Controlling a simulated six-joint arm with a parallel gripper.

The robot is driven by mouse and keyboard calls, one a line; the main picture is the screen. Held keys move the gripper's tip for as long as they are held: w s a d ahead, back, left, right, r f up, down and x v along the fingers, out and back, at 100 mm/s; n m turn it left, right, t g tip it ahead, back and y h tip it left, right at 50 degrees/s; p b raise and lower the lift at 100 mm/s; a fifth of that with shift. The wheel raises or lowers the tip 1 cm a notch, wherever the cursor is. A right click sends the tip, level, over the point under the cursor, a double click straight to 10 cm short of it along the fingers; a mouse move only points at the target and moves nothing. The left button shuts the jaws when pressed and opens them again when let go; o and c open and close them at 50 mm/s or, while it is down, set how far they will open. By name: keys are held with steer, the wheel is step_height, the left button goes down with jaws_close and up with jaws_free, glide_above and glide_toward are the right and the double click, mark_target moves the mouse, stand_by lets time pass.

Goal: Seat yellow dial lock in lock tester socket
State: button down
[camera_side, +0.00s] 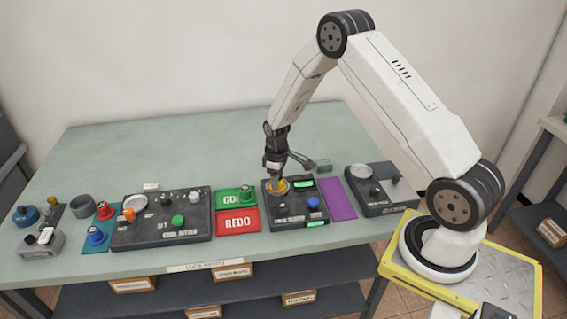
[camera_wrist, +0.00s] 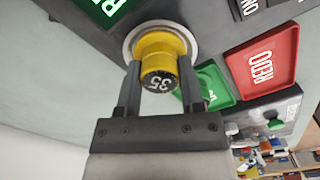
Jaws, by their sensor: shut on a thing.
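The yellow dial lock (camera_wrist: 157,58) is between the fingers of my gripper (camera_wrist: 158,90) in the wrist view, with its dark numbered face toward the camera. Its far end is at the round metal ring of the socket (camera_wrist: 192,42); I cannot tell how deep it sits. In the side view my gripper (camera_side: 277,174) points down over the lock tester (camera_side: 272,213), and the yellow of the lock (camera_side: 277,187) shows at the socket. The tester has lit green displays (camera_side: 303,184) and a blue knob (camera_side: 314,203).
A green tray (camera_side: 236,197) and a red REDO tray (camera_side: 238,222) lie left of the tester. A purple mat (camera_side: 337,198) and another dark device (camera_side: 380,193) are to the right. A larger dark panel (camera_side: 160,235) with knobs is further left. The table behind is mostly clear.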

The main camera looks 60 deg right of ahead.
stand_by(0.3)
steer(key=shift+c, duration=0.7)
jaws_free()
steer(key=shift+o, duration=0.2)
steer(key=shift+o, duration=0.5)
steer(key=shift+r, duration=0.1)
steer(key=shift+r, duration=2.85)
steer(key=shift+r, duration=0.1)
